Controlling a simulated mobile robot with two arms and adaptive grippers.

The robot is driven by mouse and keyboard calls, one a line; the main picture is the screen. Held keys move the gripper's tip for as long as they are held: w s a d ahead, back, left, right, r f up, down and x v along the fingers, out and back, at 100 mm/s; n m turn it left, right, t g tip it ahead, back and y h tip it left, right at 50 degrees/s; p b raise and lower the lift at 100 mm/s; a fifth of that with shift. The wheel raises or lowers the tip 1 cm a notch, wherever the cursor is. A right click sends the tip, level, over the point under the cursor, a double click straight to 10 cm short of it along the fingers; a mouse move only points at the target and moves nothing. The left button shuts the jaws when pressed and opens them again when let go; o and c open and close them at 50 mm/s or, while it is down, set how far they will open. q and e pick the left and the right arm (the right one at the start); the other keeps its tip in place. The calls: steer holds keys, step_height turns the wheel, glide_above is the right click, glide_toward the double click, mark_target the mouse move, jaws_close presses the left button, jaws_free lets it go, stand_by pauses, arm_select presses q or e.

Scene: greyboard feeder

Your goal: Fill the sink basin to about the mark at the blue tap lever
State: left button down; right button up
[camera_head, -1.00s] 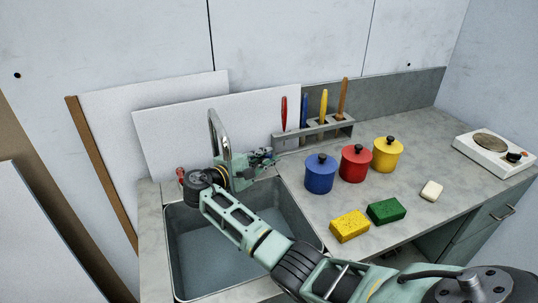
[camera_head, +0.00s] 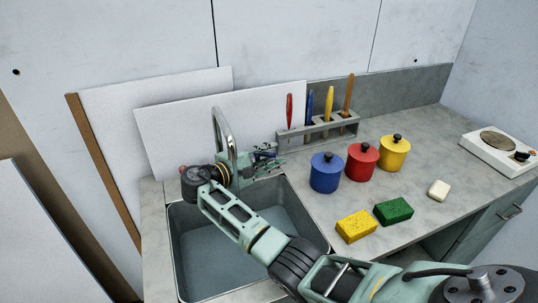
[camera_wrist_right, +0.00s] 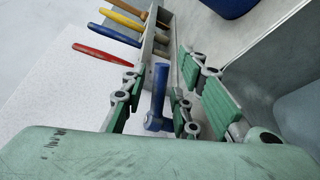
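The sink basin (camera_head: 176,262) is set in the worktop at the left, below the curved metal tap (camera_head: 222,130). Its floor looks bluish grey; I cannot tell a water level or a mark. A bit of the red lever (camera_head: 182,169) shows left of my wrist. The blue tap lever (camera_wrist_right: 159,92) stands between the fingers of my right gripper (camera_wrist_right: 165,103) in the right wrist view. The fingers are apart, with visible gaps around the lever. In the head view my right gripper (camera_head: 267,161) is beside the tap, behind the basin. My left gripper is out of view.
Blue (camera_head: 325,174), red (camera_head: 361,163) and yellow (camera_head: 393,154) lidded pots stand right of the tap. Yellow (camera_head: 356,227) and green (camera_head: 393,211) sponges lie in front. A tool rack (camera_head: 318,132) is behind; white boards (camera_head: 165,110) lean left. A hot plate (camera_head: 500,153) is far right.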

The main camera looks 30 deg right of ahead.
steer(key=v, duration=0.7)
steer(key=shift+a, duration=0.25)
steer(key=shift+c, duration=0.2)
